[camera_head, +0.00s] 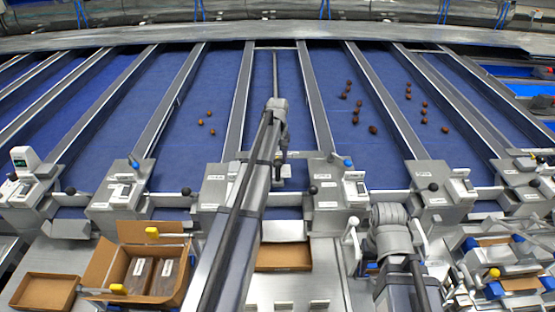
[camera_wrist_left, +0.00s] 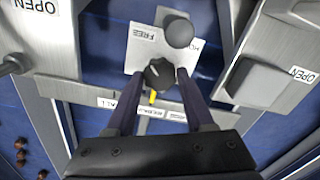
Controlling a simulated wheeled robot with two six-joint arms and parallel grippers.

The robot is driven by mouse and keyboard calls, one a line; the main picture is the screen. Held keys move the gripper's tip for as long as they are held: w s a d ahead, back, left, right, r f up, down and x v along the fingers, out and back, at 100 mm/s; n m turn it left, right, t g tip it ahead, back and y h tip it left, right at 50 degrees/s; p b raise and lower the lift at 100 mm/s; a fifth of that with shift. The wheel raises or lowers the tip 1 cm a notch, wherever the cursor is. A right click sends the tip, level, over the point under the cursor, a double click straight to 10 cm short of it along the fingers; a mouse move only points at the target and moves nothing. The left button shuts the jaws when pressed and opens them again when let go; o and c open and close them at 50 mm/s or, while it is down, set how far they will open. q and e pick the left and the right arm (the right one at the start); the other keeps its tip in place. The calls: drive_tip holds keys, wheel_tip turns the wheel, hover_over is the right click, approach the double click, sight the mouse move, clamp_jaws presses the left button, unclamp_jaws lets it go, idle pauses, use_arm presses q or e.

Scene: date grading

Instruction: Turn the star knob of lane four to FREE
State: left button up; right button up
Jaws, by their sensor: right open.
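The star knob (camera_wrist_left: 158,75) is black with a yellow pointer mark, seen in the left wrist view. The mark points to the bottom of that picture, away from the upside-down FREE label (camera_wrist_left: 145,35) on the plate behind it. My left gripper (camera_wrist_left: 160,72) has one dark finger on each side of the knob; I cannot tell whether they press on it. In the head view my left gripper (camera_head: 282,155) reaches down over the middle lane, and the knob cannot be made out there. My right gripper (camera_head: 387,224) is open and empty at the lower right. I cannot read the lane number.
A grey ball-topped lever (camera_wrist_left: 180,32) stands close beyond the knob. OPEN-labelled metal housings (camera_wrist_left: 262,82) flank it. Blue lanes with scattered dates (camera_head: 372,129) run to the back. An open cardboard box (camera_head: 112,268) and a flat carton (camera_head: 284,256) are at the front.

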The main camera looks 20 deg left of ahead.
use_arm(q)
drive_tip(key=shift+o, duration=0.4)
drive_tip(key=shift+r, duration=0.15)
wheel_tip(320, 180, up, 8)
drive_tip(key=p, duration=0.8)
drive_tip(key=shift+f, duration=0.2)
drive_tip(key=shift+s+f, duration=0.1)
drive_tip(key=shift+f, duration=0.05)
